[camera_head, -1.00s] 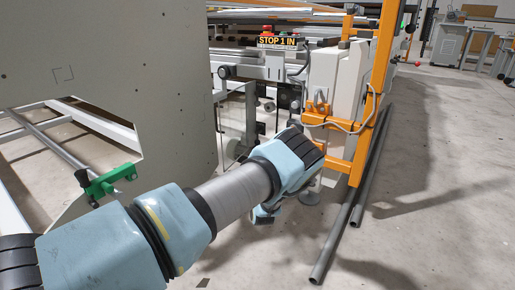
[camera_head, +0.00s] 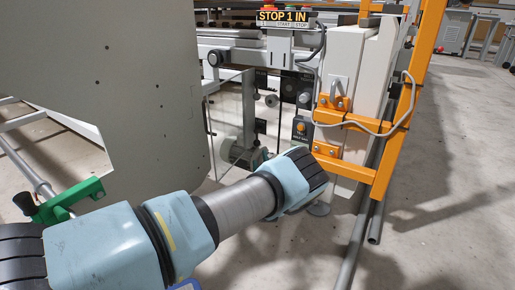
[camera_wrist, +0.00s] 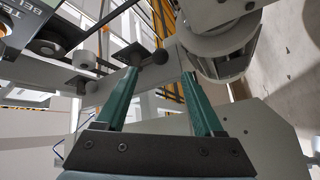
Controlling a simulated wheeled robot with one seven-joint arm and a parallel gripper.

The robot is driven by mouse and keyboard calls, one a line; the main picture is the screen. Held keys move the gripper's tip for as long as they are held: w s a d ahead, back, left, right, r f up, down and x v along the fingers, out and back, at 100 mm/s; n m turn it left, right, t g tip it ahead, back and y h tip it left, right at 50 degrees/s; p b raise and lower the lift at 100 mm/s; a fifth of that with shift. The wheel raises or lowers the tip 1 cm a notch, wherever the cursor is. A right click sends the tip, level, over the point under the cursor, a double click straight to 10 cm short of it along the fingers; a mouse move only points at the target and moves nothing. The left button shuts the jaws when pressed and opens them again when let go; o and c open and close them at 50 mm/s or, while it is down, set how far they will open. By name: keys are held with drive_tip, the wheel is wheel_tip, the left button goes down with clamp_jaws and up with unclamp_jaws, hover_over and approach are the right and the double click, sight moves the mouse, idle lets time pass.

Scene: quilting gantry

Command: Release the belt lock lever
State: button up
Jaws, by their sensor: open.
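In the wrist view, my gripper (camera_wrist: 160,76) is open, its two green fingers apart with nothing held between them. A cut-off dark label (camera_wrist: 22,20) reading "BEL" is at upper left. In the head view, my arm reaches toward the machine; the gripper and lever are not visible there.
In the wrist view, a round grey housing (camera_wrist: 222,38) is close beyond the right finger, and a dark roller (camera_wrist: 52,40) is at left. In the head view, an orange frame (camera_head: 385,160) and grey pipes (camera_head: 357,235) are right of my arm. A large grey panel (camera_head: 120,75) is left.

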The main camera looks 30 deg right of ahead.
sight(257, 145)
drive_tip(key=b+x, duration=0.3)
drive_tip(key=x, duration=0.4)
drive_tip(key=shift+f, duration=0.2)
drive_tip(key=shift+w+d+r, duration=0.25)
drive_tip(key=shift+w+r, duration=0.05)
drive_tip(key=shift+w, duration=0.25)
clamp_jaws()
drive_tip(key=shift+w+a, duration=0.1)
drive_tip(key=shift+a, duration=0.1)
idle(0.4)
